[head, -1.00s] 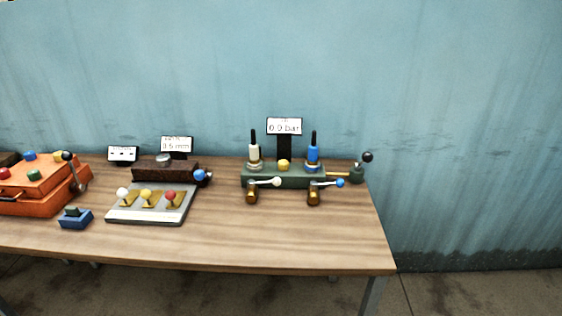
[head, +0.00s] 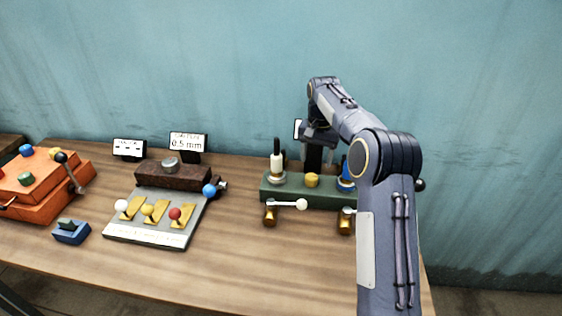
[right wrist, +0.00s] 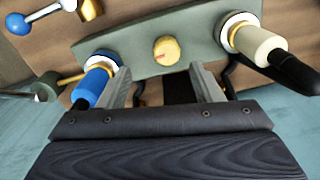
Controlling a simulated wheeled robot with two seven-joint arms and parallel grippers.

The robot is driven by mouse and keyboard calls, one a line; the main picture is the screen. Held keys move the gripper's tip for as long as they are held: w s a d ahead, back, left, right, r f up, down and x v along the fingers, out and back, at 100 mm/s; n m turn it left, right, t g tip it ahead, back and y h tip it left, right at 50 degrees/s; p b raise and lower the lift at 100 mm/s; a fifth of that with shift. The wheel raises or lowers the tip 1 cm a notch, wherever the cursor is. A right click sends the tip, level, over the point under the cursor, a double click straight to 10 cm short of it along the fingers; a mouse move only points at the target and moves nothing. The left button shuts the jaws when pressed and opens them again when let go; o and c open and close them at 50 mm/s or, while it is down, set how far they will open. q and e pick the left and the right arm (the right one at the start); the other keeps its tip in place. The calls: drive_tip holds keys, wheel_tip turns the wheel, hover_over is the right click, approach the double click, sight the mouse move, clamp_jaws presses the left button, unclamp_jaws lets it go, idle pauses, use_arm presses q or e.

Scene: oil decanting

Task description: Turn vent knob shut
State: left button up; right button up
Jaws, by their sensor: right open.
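The yellow vent knob (head: 311,180) sits on the green manifold block (head: 327,194), between a cream valve (head: 277,167) and a blue valve (head: 346,171). In the right wrist view the round yellow knob (right wrist: 166,50), with a small red mark, shows just beyond and between my fingertips. My right gripper (right wrist: 162,76) is open and empty, its two fingers apart from the knob. In the head view my right gripper (head: 317,146) hangs above and behind the knob, pointing down. My right arm hides the block's right end. My left gripper is out of view.
White-ball (head: 301,204) and blue-ball levers with brass bodies stick out in front of the block. A grey panel with three coloured knobs (head: 170,242), a dark gauge block (head: 172,175) and an orange box (head: 40,200) stand left. The front middle table is clear.

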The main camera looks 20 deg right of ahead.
sight(312, 176)
drive_tip(key=shift+w+a+f, duration=0.15)
drive_tip(key=shift+w+f, duration=0.15)
drive_tip(key=shift+w, duration=0.3)
drive_tip(key=shift+w+a+f, duration=0.1)
drive_tip(key=shift+f, duration=3.7)
drive_tip(key=c, duration=1)
